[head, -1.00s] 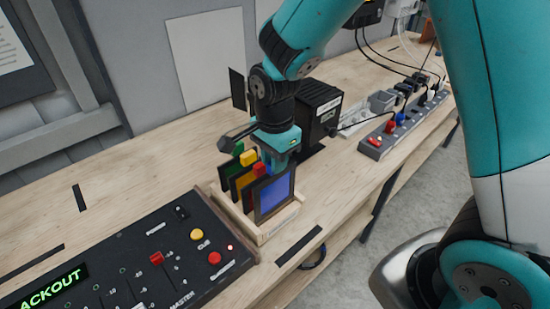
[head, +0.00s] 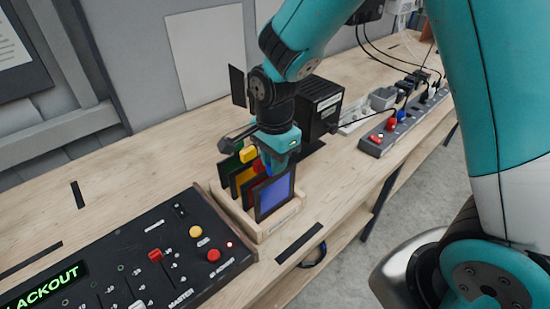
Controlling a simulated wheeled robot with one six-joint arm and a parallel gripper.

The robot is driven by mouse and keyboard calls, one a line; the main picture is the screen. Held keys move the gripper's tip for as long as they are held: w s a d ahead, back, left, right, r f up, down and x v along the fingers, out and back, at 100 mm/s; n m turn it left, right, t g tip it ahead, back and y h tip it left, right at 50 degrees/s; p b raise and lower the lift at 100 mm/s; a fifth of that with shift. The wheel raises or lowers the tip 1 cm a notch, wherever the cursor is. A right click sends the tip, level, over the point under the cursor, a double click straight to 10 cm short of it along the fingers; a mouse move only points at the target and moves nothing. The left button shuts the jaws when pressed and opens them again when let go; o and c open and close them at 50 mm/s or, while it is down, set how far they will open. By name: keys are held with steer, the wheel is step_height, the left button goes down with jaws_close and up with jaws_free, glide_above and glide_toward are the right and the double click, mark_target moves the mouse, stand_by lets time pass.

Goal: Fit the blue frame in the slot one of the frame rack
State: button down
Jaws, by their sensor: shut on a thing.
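The wooden frame rack (head: 282,222) stands on the bench with several dark-edged frames upright in it. The blue frame (head: 275,194) is nearest the camera, upright at the rack's front right side. Its lower edge reaches the rack, but I cannot tell how deep it sits or which slot is under it. My gripper (head: 274,168) is above the rack, pointing down, shut at the top of the blue frame by its blue tab. The fingertips are partly hidden. Behind stand frames with red (head: 259,167), yellow (head: 247,155) and green (head: 238,146) tabs.
A black control desk (head: 125,255) with sliders and a lit display lies left of the rack. A black box (head: 320,105) stands behind my gripper. A power strip (head: 405,120) with plugs is at the right. Bare bench lies to the left rear.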

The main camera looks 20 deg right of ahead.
steer(key=shift+f+b, duration=0.85)
steer(key=shift+f, duration=0.5)
steer(key=c, duration=1)
jaws_free()
steer(key=shift+r, duration=0.1)
step_height(320, 180, up, 17)
steer(key=b, duration=0.2)
steer(key=s+a+f+n+y, duration=0.1)
steer(key=s+n, duration=0.5)
steer(key=n, duration=0.1)
steer(key=s+a+f+n+y+b, duration=0.1)
steer(key=s+a+f+n, duration=0.1)
steer(key=s+n, duration=0.4)
steer(key=s+a+f+n+y, duration=0.1)
steer(key=s+n+y, duration=0.1)
steer(key=s+n, duration=0.4)
steer(key=shift+s+a+f+n, duration=0.1)
steer(key=shift+s+f+n, duration=0.05)
steer(key=shift+n, duration=0.5)
steer(key=shift+s+a+f+n, duration=0.1)
steer(key=shift+s+f+n, duration=0.05)
steer(key=shift+n, duration=0.5)
